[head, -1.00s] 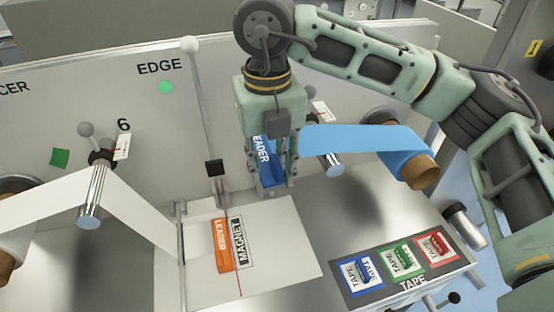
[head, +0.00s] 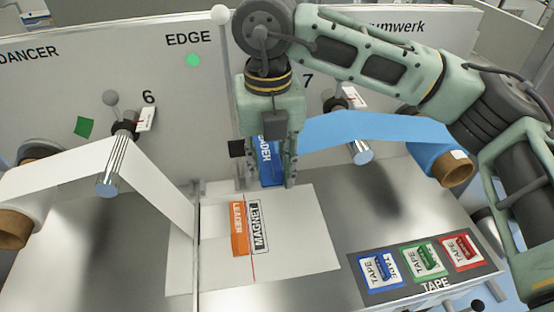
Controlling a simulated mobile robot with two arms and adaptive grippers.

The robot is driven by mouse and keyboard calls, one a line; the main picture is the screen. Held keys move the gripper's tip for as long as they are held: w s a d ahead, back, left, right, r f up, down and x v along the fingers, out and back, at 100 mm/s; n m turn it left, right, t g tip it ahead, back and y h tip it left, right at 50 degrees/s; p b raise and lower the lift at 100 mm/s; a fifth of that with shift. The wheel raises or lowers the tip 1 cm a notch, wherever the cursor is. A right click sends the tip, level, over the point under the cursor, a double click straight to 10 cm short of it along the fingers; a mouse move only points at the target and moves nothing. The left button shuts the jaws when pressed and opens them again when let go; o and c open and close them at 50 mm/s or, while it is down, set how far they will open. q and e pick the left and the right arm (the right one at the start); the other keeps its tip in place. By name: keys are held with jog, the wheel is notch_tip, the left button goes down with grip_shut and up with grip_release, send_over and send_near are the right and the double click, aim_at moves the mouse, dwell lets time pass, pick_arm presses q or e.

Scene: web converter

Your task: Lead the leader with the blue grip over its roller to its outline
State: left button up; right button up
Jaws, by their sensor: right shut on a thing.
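The leader with the blue grip (head: 266,160) hangs in my right gripper (head: 279,182), which is shut on it. Its blue web (head: 390,130) runs from the grip to the right, over the metal roller by the 7 (head: 361,151), to the blue roll (head: 436,160). The gripper is above the back edge of the white plate (head: 300,260). My left gripper is out of view.
A white web (head: 80,168) runs over the roller by the 6 (head: 112,170) to the plate. A tape tray (head: 352,262) with blue, green and red tapes lies at the front right.

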jog(key=shift+a+f, duration=0.1)
dwell(0.3)
jog(key=shift+s+a+f+b, duration=0.1)
jog(key=shift+a+f+b, duration=0.35)
jog(key=shift+f+b, duration=2.35)
jog(key=shift+s+a+f+b, duration=0.1)
jog(key=shift+a+f+b, duration=0.4)
jog(key=shift+f+b, duration=2.2)
jog(key=shift+a+f+b, duration=0.45)
jog(key=shift+f+b, duration=1.8)
jog(key=shift+f, duration=1.3)
jog(key=shift+a+f+b, duration=0.1)
jog(key=shift+f+b, duration=0.4)
jog(key=shift+b, duration=0.15)
